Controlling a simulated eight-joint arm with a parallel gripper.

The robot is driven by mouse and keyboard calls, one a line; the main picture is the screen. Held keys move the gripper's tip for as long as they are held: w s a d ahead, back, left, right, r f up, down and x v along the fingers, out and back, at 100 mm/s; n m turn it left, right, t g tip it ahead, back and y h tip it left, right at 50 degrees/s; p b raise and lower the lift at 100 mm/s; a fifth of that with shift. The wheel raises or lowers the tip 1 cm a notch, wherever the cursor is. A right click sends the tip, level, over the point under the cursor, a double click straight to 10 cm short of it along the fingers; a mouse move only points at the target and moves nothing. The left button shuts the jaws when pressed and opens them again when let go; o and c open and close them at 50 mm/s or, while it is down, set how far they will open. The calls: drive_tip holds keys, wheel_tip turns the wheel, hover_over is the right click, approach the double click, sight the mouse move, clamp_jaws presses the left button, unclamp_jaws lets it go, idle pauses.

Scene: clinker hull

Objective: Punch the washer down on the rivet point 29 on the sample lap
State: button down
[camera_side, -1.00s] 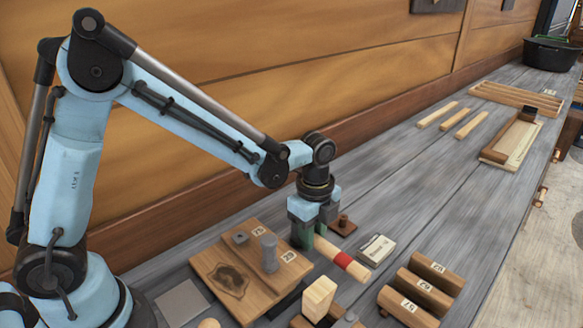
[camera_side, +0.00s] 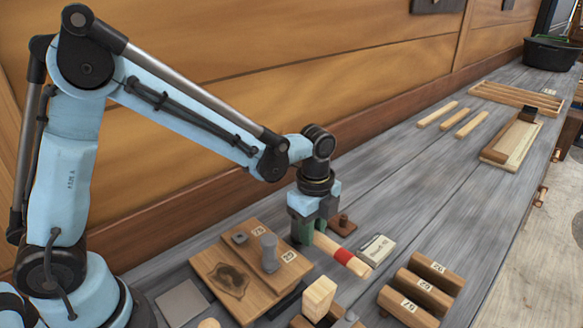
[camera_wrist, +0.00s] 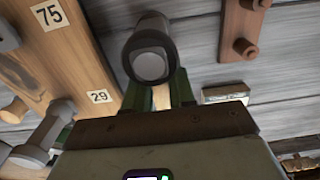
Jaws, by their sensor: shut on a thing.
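My gripper (camera_side: 305,234) is shut on a wooden-handled tool with a red band (camera_side: 343,257). The handle slants out to the front right in the side view. In the wrist view a dark round head with a grey face (camera_wrist: 150,65) shows just beyond the green fingers (camera_wrist: 160,97). The sample lap (camera_side: 228,280) is a wooden board left of my gripper. Its label 29 (camera_wrist: 98,97) is beside an upright grey headed pin (camera_side: 268,252), which also shows in the wrist view (camera_wrist: 42,140). The tool is apart from this pin. I cannot make out a separate washer.
A small grey square piece (camera_side: 239,237) is by label 75 (camera_wrist: 48,14) on the board. A brown pegged block (camera_side: 343,224) stands behind the tool and a pale labelled block (camera_side: 376,249) to its right. Numbered wooden blocks (camera_side: 437,273) lie front right.

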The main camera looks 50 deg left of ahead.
drive_tip(key=shift+r, duration=4.05)
drive_tip(key=c, duration=1.6)
unclamp_jaws()
drive_tip(key=shift+c, duration=0.2)
clamp_jaws()
